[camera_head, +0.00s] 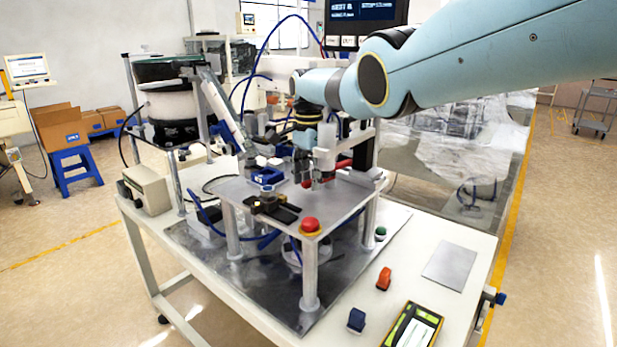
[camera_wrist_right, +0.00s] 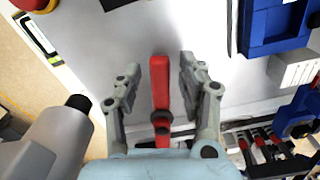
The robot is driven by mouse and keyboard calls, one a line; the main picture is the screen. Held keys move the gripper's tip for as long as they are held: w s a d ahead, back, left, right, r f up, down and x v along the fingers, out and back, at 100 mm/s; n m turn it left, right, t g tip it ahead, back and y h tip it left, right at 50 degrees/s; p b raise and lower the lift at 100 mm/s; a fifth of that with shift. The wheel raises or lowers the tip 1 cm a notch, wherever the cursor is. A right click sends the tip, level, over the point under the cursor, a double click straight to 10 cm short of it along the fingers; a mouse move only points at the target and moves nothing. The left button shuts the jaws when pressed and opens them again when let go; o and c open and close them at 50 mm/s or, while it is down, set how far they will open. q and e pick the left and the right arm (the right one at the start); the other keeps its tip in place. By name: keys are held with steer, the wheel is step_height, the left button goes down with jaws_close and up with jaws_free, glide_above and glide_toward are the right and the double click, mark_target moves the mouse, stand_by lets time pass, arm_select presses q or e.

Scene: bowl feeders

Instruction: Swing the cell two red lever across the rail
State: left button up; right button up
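The red lever (camera_wrist_right: 159,85) stands out in the right wrist view, lying lengthwise between the two fingers of my right gripper (camera_wrist_right: 158,70). A gap shows on each side of it, so the gripper is open around it and not closed on it. In the head view my right gripper (camera_head: 317,180) points down over the metal plate of the cell, with red parts beside it. I cannot tell there which red part is the lever. The rail cannot be made out clearly. My left gripper is not in view.
The raised plate (camera_head: 335,204) carries a red button (camera_head: 309,226), a black fixture (camera_head: 272,206) and a blue block (camera_head: 267,176). A bowl feeder (camera_head: 171,100) stands at the back left.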

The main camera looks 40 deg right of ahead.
step_height(320, 180, up, 12)
stand_by(0.7)
